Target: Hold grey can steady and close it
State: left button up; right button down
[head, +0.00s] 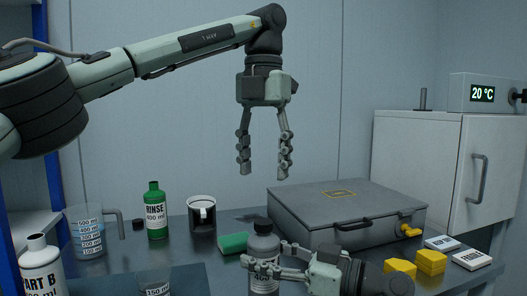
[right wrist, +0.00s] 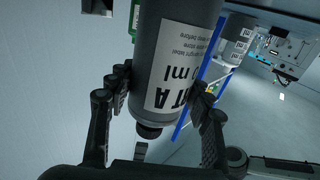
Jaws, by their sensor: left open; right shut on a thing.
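The grey can (head: 263,243), a bottle-shaped container with a white label, stands upright near the front middle of the table. My right gripper (head: 264,264) is shut around its body from the right. In the right wrist view the can (right wrist: 180,40) lies between the fingers, its label partly readable and its dark top end pointing down in the picture. A small dark cap (head: 138,224) lies on the table left of the green bottle. My left gripper (head: 264,174) hangs open and empty, fingers down, above the can.
A green sponge (head: 233,243) lies close behind the can. A grey case (head: 340,211) stands behind right, yellow blocks (head: 431,262) at right.

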pick_arm(q)
notch_tip(320, 180, up, 2)
jog(key=shift+r, duration=0.1)
pick_arm(e)
jog(key=c, duration=0.6)
grip_release()
jog(key=v, duration=1.2)
